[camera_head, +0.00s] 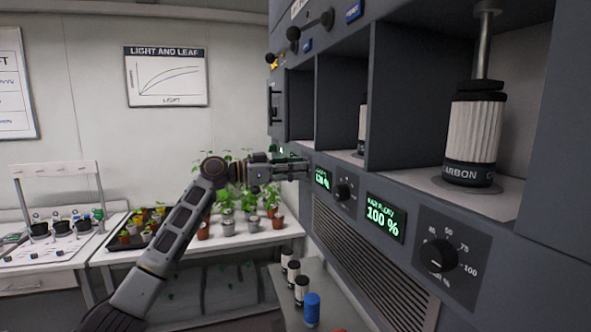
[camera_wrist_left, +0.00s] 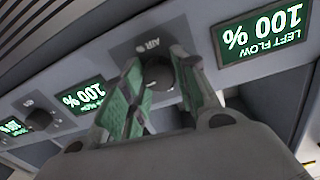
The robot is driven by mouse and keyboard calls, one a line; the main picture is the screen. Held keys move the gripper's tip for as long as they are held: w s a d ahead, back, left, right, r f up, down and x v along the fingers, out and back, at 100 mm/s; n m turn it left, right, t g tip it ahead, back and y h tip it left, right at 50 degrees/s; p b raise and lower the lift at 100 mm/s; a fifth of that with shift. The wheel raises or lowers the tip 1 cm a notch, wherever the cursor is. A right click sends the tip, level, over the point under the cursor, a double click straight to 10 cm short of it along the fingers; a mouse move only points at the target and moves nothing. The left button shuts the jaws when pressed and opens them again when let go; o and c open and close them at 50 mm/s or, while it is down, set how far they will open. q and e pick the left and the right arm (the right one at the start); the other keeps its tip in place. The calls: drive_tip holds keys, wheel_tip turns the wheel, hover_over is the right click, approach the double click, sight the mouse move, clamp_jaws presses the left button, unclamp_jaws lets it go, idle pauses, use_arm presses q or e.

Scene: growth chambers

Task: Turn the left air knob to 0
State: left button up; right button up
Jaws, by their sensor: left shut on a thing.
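In the left wrist view, which shows the panel upside down, a dark round knob (camera_wrist_left: 158,76) marked AIR sits beside a green-lit display (camera_wrist_left: 262,35) reading LEFT FLOW 100 %. My left gripper (camera_wrist_left: 160,68) has its two green-padded fingers on either side of this knob, shut on it. The knob's pointer and scale are mostly hidden by the fingers. In the head view my left gripper (camera_head: 304,171) reaches the far left end of the dark panel, and the left knob is hidden there. My right gripper is in neither view.
Nearer along the panel are another knob (camera_head: 342,191), a display (camera_head: 383,217) reading 100 % and a large scaled knob (camera_head: 437,253). A carbon canister (camera_head: 473,135) stands in a bay above. Potted plants stand on a bench (camera_head: 235,240) behind my arm. Small bottles stand below the panel.

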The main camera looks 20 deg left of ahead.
use_arm(q)
drive_tip(key=shift+s+f+m+t+y+p, duration=0.2)
drive_tip(key=shift+m+p, duration=0.8)
drive_tip(key=shift+m, duration=4.95)
drive_tip(key=shift+w+r+m+t+y+p, duration=0.25)
drive_tip(key=shift+m+p, duration=0.7)
drive_tip(key=shift+m, duration=5.05)
drive_tip(key=shift+s+f+m+t+y+p, duration=0.2)
drive_tip(key=shift+m+p, duration=0.8)
drive_tip(key=shift+m, duration=4.95)
drive_tip(key=shift+d, duration=0.1)
drive_tip(key=o, duration=1)
